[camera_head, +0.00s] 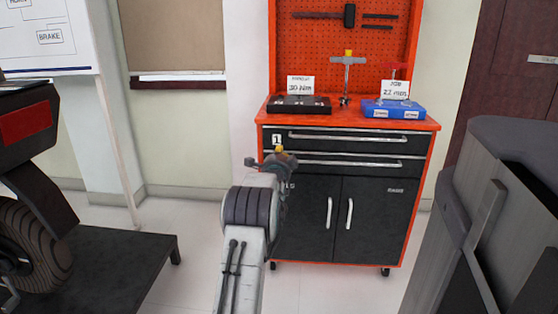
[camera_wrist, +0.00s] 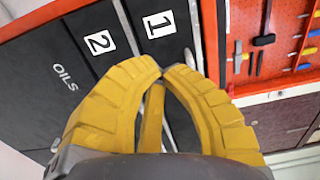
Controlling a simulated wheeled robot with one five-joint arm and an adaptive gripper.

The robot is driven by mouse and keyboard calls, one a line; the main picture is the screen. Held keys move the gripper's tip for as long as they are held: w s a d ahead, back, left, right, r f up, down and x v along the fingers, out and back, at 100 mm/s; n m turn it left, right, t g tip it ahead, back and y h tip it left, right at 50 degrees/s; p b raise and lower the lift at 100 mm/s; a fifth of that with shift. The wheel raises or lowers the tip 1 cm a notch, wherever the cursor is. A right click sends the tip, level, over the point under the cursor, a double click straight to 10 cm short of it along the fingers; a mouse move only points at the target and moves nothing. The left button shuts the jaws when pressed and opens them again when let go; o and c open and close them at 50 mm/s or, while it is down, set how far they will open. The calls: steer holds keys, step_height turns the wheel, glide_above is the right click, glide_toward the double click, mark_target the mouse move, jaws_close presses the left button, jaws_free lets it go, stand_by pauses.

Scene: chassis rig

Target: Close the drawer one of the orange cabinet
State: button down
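The orange cabinet (camera_head: 431,150) stands ahead with a black front. Drawer one (camera_head: 350,146), marked with a white "1", is its top drawer and has a long metal handle (camera_head: 355,137). In the wrist view drawer one (camera_wrist: 178,62) also shows, turned on its side. I cannot tell how far it stands out. My gripper (camera_head: 281,153) is in front of the cabinet's left side, near the drawer level.
A second drawer (camera_head: 360,172) and two doors (camera_head: 372,225) lie below drawer one. A black case (camera_head: 299,105) and a blue case (camera_head: 393,109) sit on the worktop. A dark platform (camera_head: 110,270) with a wheel stands left. A grey body fills the right foreground.

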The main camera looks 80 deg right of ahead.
steer(key=shift+s+a+p, duration=0.2)
steer(key=shift+a, duration=0.95)
steer(key=shift+s+a+p, duration=0.15)
steer(key=shift+a, duration=0.95)
